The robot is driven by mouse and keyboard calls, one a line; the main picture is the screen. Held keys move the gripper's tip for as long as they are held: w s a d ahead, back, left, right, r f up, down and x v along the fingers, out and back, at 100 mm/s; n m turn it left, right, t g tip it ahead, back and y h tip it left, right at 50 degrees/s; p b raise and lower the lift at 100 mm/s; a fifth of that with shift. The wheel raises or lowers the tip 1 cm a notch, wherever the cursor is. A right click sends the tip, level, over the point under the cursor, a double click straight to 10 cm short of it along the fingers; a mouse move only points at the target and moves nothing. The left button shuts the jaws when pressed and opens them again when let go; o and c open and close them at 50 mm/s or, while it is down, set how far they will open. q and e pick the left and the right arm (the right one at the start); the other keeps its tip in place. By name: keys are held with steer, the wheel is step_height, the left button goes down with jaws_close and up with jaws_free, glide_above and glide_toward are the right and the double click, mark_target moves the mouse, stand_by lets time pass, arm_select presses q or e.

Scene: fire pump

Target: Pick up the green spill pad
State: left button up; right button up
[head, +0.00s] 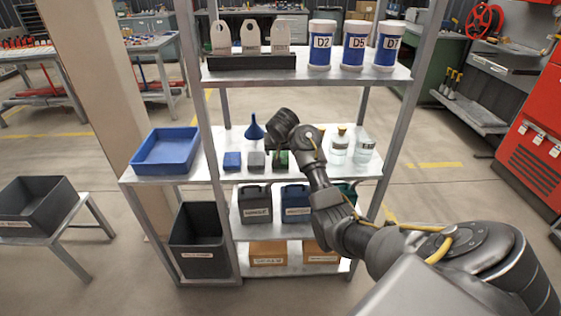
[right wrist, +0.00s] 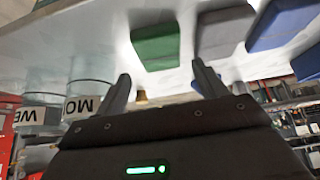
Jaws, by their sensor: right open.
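The green spill pad (head: 281,161) lies on the middle shelf, at the right end of a row with a grey pad (head: 255,161) and a blue pad (head: 232,161). My right gripper (head: 277,148) is above and close to the green pad, and partly hides it in the head view. In the right wrist view the green pad (right wrist: 156,46) shows just beyond the two spread fingers of the right gripper (right wrist: 160,72). The gap between the fingers is empty. The grey pad (right wrist: 224,33) shows beside the green one. My left gripper is not in view.
Glass jars (head: 364,150) stand right of the pads. A blue funnel (head: 254,128) stands behind them, and a blue tray (head: 165,151) sits left. The upper shelf (head: 330,77) overhangs, with shelf posts at the sides.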

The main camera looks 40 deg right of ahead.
mark_target(281, 156)
steer(key=shift+b+x, duration=0.3)
steer(key=shift+x, duration=2.4)
steer(key=shift+a, duration=0.1)
steer(key=shift+s, duration=0.1)
steer(key=shift+c, duration=0.3)
steer(key=c, duration=0.7)
